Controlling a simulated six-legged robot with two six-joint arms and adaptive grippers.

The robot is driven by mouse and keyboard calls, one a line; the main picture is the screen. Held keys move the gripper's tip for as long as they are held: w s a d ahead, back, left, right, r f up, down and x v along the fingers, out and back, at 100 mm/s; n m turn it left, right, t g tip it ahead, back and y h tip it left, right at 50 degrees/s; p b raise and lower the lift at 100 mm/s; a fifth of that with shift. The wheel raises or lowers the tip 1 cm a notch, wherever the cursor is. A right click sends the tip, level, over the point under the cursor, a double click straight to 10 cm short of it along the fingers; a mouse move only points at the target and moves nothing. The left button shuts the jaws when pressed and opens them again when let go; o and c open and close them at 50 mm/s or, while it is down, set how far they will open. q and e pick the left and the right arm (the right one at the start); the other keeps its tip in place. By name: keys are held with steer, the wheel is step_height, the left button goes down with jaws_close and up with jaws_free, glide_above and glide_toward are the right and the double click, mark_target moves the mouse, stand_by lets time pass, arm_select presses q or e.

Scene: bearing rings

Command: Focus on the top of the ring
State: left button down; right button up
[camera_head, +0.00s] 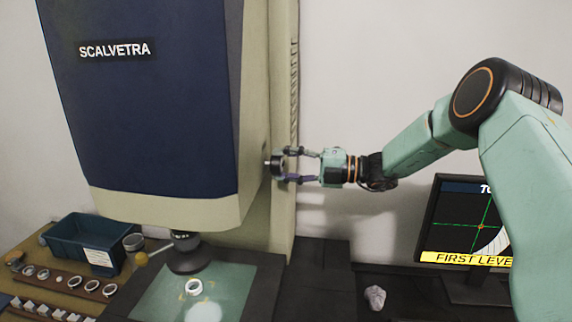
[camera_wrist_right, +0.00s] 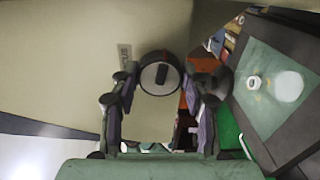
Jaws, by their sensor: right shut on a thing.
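A small pale ring (camera_head: 194,287) lies on the green stage plate (camera_head: 150,300) under the dark lens of the measuring machine (camera_head: 150,110). In the right wrist view the ring (camera_wrist_right: 254,82) lies beside a round bright patch on the plate. A dark round knob (camera_head: 273,165) sticks out of the machine's right side. My right gripper (camera_head: 279,165) is shut on this knob, with a finger on either side. The right wrist view shows the knob's round face (camera_wrist_right: 160,75) between the fingers. The monitor (camera_head: 465,215) shows green cross lines, a pale curved shape and a yellow banner reading "FIRST LEVE", partly hidden by my arm.
At the left, several rings stand on a brown strip (camera_head: 70,283), near a dark teal bin (camera_head: 84,240) with a label. A crumpled pale lump (camera_head: 375,297) lies on the dark surface before the monitor.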

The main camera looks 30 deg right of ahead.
steer(key=shift+s+a+f, duration=0.15)
steer(key=shift+f, duration=0.15)
steer(key=o, duration=1.2)
steer(key=shift+r, duration=0.25)
steer(key=shift+c, duration=0.2)
steer(key=v, duration=1.1)
steer(key=shift+s+d, duration=0.2)
steer(key=shift+d, duration=0.15)
